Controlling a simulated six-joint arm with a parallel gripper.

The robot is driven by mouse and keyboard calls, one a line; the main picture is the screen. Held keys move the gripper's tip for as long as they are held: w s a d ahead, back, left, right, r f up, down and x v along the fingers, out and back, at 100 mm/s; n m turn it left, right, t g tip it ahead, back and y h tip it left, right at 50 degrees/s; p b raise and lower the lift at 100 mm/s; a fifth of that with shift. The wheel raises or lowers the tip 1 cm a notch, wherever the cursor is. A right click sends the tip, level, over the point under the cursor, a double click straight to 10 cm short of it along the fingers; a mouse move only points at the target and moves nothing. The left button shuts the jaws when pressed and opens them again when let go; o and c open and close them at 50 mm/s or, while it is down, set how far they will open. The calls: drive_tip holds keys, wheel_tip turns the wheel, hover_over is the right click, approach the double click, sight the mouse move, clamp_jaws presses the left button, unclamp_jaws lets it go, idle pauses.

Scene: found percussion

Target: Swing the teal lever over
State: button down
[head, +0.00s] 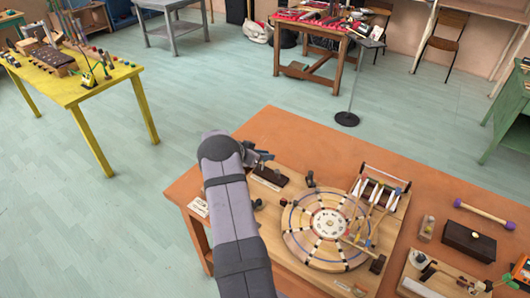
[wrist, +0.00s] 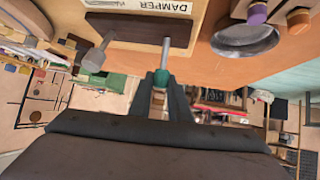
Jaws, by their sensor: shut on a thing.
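The teal lever is a thin metal rod with a teal tip (wrist: 161,76), standing out of a dark plate (wrist: 130,27) beside a label reading DAMPER (wrist: 165,6). My gripper (wrist: 160,88) is shut on the teal tip, one finger on each side, and partly covers it. The gripper (head: 262,157) also shows in the head view, just above the dark plate (head: 270,178) at the far left corner of the wooden board. The lever itself is too small to make out there.
A striped round disc (head: 328,228) and a frame with white bars (head: 377,190) share the wooden board. A grey knobbed post (wrist: 93,59) stands at the plate's other end, and a round metal cup (wrist: 245,38) lies to the right. A dark box (head: 468,240) sits farther right.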

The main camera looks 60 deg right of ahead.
drive_tip(key=c, duration=1.6)
unclamp_jaws()
drive_tip(key=shift+d, duration=0.1)
drive_tip(key=shift+c, duration=0.2)
drive_tip(key=b+v, duration=0.2)
drive_tip(key=v, duration=0.5)
